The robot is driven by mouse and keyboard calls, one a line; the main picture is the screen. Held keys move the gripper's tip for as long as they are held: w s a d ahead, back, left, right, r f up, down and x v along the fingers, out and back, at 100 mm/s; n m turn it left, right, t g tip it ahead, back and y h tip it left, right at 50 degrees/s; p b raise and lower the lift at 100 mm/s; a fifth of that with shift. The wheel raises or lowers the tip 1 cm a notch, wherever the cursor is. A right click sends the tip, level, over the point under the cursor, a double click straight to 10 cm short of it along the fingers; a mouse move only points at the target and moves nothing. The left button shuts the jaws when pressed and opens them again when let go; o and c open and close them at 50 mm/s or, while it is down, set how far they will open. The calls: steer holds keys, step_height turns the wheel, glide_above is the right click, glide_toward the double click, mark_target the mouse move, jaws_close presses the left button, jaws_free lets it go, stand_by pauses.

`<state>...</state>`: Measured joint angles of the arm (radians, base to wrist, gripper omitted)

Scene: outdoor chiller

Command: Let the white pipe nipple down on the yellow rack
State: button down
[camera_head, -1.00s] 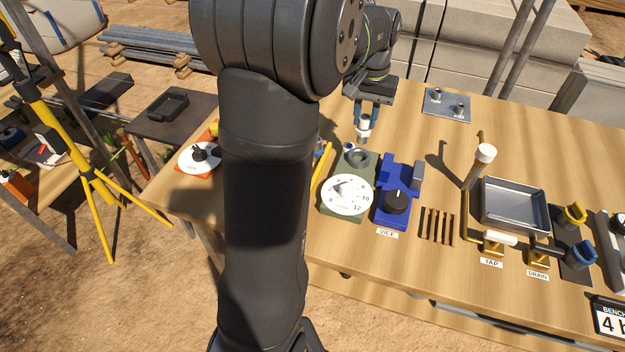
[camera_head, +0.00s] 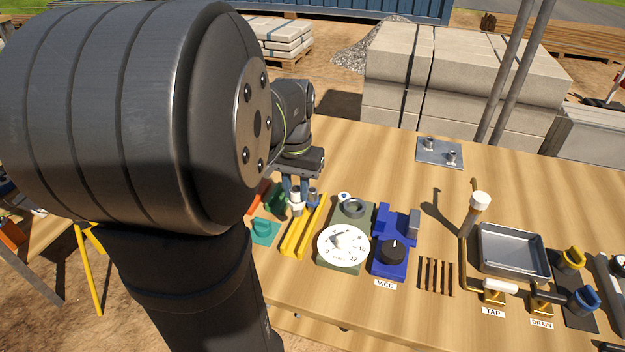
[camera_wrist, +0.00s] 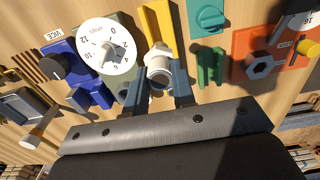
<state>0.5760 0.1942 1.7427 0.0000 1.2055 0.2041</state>
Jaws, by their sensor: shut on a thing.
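The white pipe nipple (camera_wrist: 158,66) is held between the two fingers of my gripper (camera_wrist: 157,92) in the wrist view. In the head view my gripper (camera_head: 298,188) points down with the nipple (camera_head: 296,202) below its fingers, close to the far end of the yellow rack. The yellow rack (camera_head: 301,236) is a long grooved piece on the bench, left of the dial scale. In the wrist view the rack (camera_wrist: 158,22) lies just beyond the nipple. I cannot tell whether the nipple touches the rack.
The dial scale (camera_head: 343,246) and blue vice (camera_head: 392,246) stand right of the rack. A teal piece (camera_head: 264,232) and a green block (camera_head: 276,199) stand to its left. An orange plate (camera_wrist: 262,52) lies farther along. Bare bench (camera_head: 350,150) lies behind.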

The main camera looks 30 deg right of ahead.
mark_target(297, 215)
steer(key=shift+f, duration=2.55)
steer(key=shift+f, duration=0.3)
steer(key=shift+f, duration=1.15)
steer(key=shift+f, duration=0.4)
steer(key=shift+f, duration=0.65)
